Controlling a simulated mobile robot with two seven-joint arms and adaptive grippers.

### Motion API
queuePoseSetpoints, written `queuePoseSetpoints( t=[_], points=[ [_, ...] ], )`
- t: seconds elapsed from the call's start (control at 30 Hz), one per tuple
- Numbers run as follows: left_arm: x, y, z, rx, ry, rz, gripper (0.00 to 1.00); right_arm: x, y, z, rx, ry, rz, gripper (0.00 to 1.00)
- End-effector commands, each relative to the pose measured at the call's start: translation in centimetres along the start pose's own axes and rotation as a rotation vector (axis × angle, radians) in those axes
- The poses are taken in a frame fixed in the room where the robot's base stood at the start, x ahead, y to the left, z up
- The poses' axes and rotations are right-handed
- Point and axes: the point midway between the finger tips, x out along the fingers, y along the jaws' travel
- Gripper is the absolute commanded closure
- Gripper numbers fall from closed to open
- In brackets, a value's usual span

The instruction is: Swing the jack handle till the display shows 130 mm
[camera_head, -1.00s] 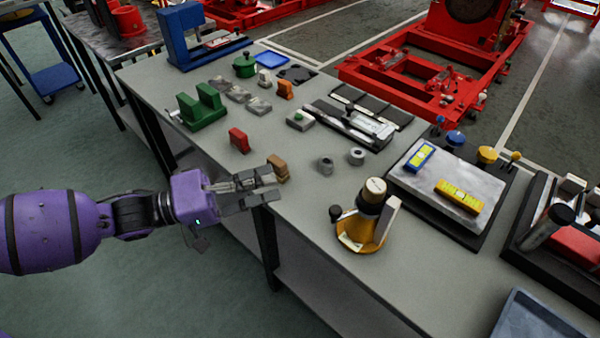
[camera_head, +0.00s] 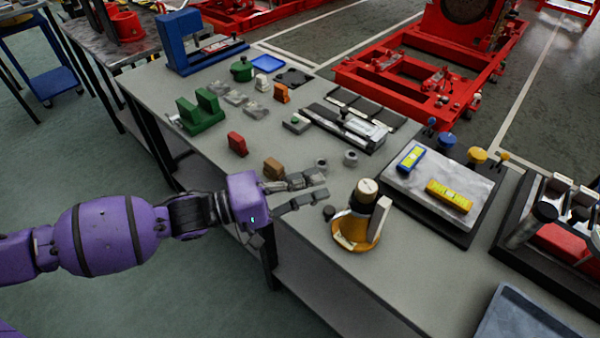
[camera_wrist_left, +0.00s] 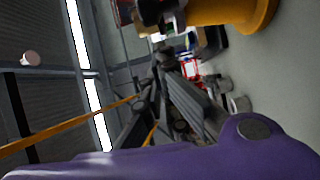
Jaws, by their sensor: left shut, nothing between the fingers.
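The jack (camera_head: 355,215) stands upright near the front edge of the grey workbench. In the left wrist view, my fingers (camera_wrist_left: 170,100) point toward the bench, with the yellow jack base (camera_wrist_left: 235,12) above. My right gripper is not in view.
A brown block (camera_head: 273,169) and two small grey cylinders (camera_head: 350,158) lie close behind my gripper. A grey plate (camera_head: 440,190) with blue and yellow levels is right of the jack. A tray (camera_head: 520,320) is at lower right. Bench space in front of the jack is clear.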

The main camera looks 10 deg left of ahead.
Motion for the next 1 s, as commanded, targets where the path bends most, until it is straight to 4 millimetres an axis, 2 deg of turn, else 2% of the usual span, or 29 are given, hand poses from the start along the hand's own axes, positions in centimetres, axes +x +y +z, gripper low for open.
queuePoseSetpoints(
  t=[0.07,0.2,0.53,0.73,1.0],
  points=[
    [-0.2,0.3,0.7,0.0,0.0,0.002,1.0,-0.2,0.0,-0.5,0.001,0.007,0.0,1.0],
    [-0.5,0.2,1.3,0.0,0.0,0.001,1.0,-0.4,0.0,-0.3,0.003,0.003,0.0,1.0],
    [-0.5,0.1,1.5,0.0,0.0,0.001,1.0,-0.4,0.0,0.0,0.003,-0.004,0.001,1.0],
    [-1.0,0.5,3.0,0.001,0.0,0.004,1.0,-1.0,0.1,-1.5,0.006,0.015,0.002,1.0],
    [-1.0,0.1,3.0,0.0,0.0,0.002,1.0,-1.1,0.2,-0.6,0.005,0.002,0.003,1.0]
  ],
)
